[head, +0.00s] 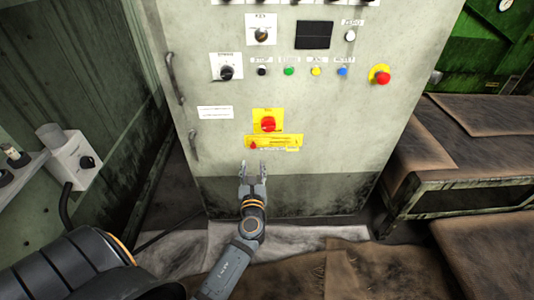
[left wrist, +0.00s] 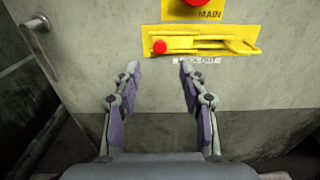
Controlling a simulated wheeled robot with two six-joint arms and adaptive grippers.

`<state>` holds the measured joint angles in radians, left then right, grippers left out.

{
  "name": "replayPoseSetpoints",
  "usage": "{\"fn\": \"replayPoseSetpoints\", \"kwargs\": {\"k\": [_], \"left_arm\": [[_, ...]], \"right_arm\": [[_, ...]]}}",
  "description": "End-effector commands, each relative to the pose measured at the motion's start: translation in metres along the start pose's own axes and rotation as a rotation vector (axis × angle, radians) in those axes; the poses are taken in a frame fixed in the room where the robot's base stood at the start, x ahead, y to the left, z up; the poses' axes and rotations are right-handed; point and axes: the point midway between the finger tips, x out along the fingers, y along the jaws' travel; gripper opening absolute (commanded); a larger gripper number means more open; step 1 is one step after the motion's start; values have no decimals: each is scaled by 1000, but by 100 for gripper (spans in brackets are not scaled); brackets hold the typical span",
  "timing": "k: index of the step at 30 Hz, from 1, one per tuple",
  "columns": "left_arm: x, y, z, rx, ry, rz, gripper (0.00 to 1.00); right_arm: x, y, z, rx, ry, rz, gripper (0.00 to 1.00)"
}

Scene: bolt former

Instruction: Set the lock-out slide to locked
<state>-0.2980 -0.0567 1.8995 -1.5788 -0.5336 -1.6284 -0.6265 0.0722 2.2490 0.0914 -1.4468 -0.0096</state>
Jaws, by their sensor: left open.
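The lock-out slide is a yellow plate (head: 285,142) with a red knob (head: 253,145) at its left end, low on the grey cabinet front. In the left wrist view the yellow slide plate (left wrist: 225,42) shows a long slot, the red knob (left wrist: 160,47) at its left end, and a "LOCK OUT" label (left wrist: 197,60) below. My left gripper (head: 253,164) is open and empty, just below the plate and apart from it. Its two fingers (left wrist: 160,72) point up toward the knob in the left wrist view. My right gripper is not in view.
The red main switch (head: 268,124) on a yellow plate sits right above the slide. A door handle (head: 174,78) stands out at the cabinet's left. A red emergency button (head: 382,77) is at upper right. Brown-topped benches (head: 455,140) stand to the right.

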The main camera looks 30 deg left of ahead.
Motion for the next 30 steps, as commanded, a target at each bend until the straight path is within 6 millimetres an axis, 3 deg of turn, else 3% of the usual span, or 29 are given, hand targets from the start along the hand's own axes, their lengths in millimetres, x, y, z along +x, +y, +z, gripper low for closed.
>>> {"fn": "replayPoseSetpoints", "kwargs": {"k": [9,13,18,25,30], "left_arm": [[66,0,0,1,-2,-1,43],[85,0,-2,-1,0,-1,43],[96,0,-1,-2,1,0,43],[97,0,-1,-2,2,-1,43],[97,0,-1,-2,2,-1,21]], "right_arm": [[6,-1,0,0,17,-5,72],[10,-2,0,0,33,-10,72],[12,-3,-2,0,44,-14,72],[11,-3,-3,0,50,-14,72],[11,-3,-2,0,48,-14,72]]}}
